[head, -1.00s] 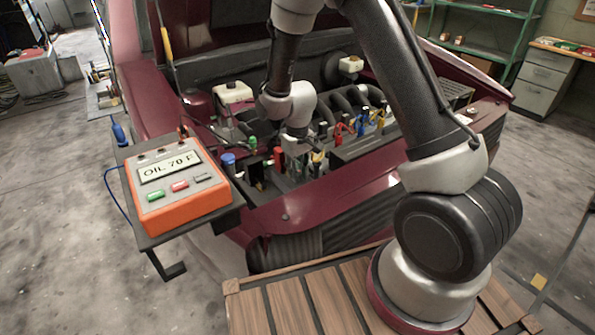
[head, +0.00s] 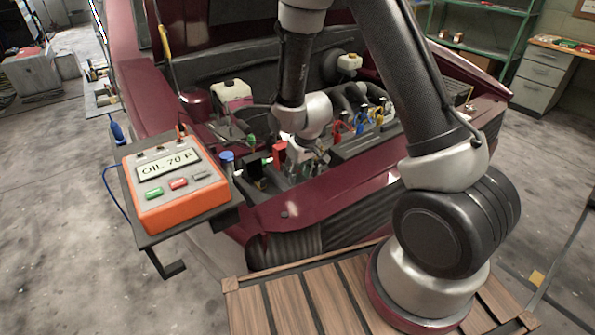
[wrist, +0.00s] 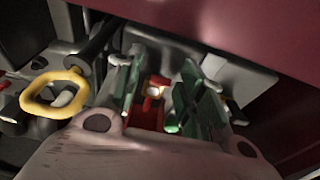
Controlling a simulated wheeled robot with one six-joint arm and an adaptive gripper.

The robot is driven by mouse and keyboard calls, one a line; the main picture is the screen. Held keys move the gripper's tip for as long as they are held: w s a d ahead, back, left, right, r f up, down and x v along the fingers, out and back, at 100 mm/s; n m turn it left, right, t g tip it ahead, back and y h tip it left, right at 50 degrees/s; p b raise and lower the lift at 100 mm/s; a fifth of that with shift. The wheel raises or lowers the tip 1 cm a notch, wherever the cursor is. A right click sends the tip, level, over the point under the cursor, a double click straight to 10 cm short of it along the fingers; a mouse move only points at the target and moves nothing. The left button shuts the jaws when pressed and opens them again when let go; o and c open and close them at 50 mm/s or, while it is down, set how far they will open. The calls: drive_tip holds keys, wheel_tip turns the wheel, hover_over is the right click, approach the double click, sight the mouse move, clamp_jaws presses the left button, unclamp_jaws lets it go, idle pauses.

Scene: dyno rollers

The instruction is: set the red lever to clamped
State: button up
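A red part (head: 279,153) that looks like the lever stands upright near the front edge of the engine bay in the head view. My gripper (head: 304,170) points down just to its right, and its fingertips are hard to make out there. In the wrist view my gripper (wrist: 160,105) shows two fingers with green pads standing apart. A red piece (wrist: 147,116) with a pale centre at its top lies between them, partly hidden by the gripper body. I cannot tell whether either pad touches it, or which setting the lever is in.
An orange meter (head: 173,185) reading "OIL 70 F" sits on a side shelf. A blue-capped post (head: 227,160), a green knob (head: 251,140) and several coloured clips crowd the bay. A yellow ring (wrist: 54,92) is left of the fingers. The maroon front panel (head: 330,195) borders the bay.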

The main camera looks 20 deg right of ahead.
drive_tip(key=v, duration=1.2)
